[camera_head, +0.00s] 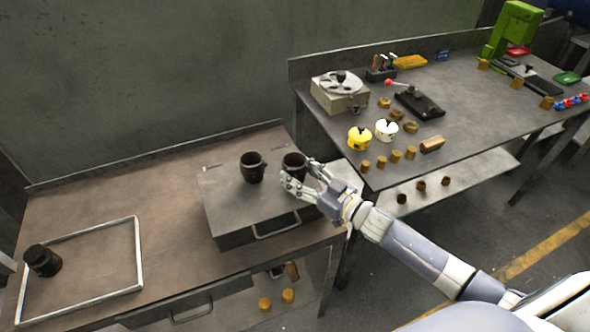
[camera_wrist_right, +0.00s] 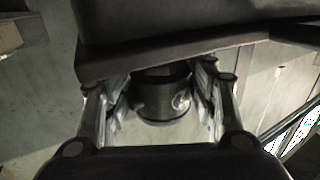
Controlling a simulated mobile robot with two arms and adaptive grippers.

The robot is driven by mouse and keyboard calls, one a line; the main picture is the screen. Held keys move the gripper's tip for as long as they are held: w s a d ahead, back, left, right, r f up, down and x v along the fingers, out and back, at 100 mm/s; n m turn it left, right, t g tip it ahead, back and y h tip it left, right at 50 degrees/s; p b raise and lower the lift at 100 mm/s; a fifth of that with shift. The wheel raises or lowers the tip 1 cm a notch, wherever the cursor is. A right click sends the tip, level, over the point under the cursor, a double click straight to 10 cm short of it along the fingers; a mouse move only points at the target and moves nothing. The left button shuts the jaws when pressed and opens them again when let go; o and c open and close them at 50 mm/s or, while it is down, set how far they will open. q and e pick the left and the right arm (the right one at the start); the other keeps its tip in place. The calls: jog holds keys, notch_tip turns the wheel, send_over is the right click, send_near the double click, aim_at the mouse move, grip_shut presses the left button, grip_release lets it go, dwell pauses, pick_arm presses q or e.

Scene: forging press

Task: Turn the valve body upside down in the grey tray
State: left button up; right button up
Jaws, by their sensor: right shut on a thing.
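A dark cylindrical part, which looks like a valve body (camera_head: 42,260), sits inside the light grey rim of the tray (camera_head: 138,250) at the far left of the bench. Two dark, open-topped cup-like parts are on a grey metal box. The left cup (camera_head: 252,167) stands free. My right gripper (camera_head: 301,172) is shut on the right cup (camera_head: 294,160). In the right wrist view, this dark round cup (camera_wrist_right: 160,98) sits between the fingers (camera_wrist_right: 160,84). Whether it touches the box top is unclear. My left gripper is not in view.
The grey metal box (camera_head: 230,205) has a front handle. The bench (camera_head: 180,225) is clear between the box and the tray. A higher table (camera_head: 470,110) at the right holds a yellow pot (camera_head: 359,138), a white pot (camera_head: 386,130), a reel device (camera_head: 340,88) and several small brown parts.

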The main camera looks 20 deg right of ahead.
aim_at(300, 156)
jog(key=shift+r+p, duration=2.8)
jog(key=shift+r, duration=0.5)
jog(key=shift+f, duration=0.1)
jog(key=shift+s+a, duration=0.1)
jog(key=shift+a, duration=0.05)
jog(key=s+a+m+h+b, duration=0.1)
jog(key=s+a+b, duration=0.1)
jog(key=s+a, duration=0.8)
jog(key=s+d+r+m+t+h+b, duration=0.2)
jog(key=s+d+r+m+h, duration=0.2)
jog(key=s+d+h, duration=0.3)
jog(key=s+r, duration=0.1)
jog(key=s, duration=0.3)
jog(key=shift+d+m, duration=0.25)
jog(key=shift+m, duration=0.05)
